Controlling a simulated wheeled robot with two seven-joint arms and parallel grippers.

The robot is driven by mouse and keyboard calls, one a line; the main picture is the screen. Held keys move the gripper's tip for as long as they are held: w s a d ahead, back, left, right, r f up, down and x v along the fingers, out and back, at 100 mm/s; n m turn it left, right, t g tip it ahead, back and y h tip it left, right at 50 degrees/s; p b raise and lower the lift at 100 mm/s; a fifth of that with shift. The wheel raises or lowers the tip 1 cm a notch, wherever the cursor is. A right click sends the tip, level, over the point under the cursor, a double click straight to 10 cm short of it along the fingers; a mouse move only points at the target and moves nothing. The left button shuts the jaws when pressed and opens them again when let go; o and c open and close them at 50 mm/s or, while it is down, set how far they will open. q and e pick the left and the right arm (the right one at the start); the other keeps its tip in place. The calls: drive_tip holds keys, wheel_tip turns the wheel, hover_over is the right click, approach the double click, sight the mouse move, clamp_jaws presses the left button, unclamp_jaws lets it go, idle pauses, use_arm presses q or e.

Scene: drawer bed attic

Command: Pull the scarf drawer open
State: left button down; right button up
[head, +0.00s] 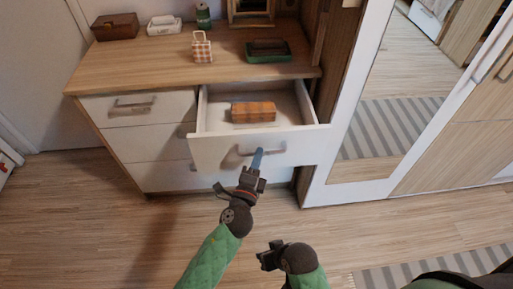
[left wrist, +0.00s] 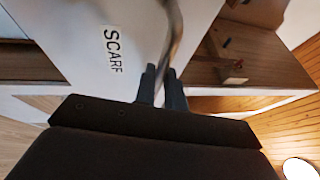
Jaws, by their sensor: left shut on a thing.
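The scarf drawer (head: 300,147) is the top right drawer of the dresser. It stands pulled out, with its inside showing in the head view. Its white front carries a "SCARF" label (left wrist: 113,51) in the left wrist view. My left gripper (head: 257,158) is shut on the drawer's metal handle (left wrist: 173,35), its fingers (left wrist: 160,85) on either side of the bar. An orange-brown patterned box (head: 253,112) lies inside the drawer. My right gripper (head: 270,256) is low in the head view, apart from the dresser; its finger opening is unclear.
The dresser top (head: 150,68) holds a brown box (head: 115,27), a checkered bag (head: 202,47), a green tray (head: 268,55) and a green can (head: 203,15). A mirrored wardrobe (head: 345,110) stands close on the right. The wooden floor in front is clear.

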use_arm(q)
drive_tip(key=shift+s, duration=0.45)
use_arm(e)
drive_tip(key=shift+w+f, duration=0.1)
drive_tip(key=shift+f, duration=0.2)
use_arm(q)
drive_tip(key=c, duration=1.5)
unclamp_jaws()
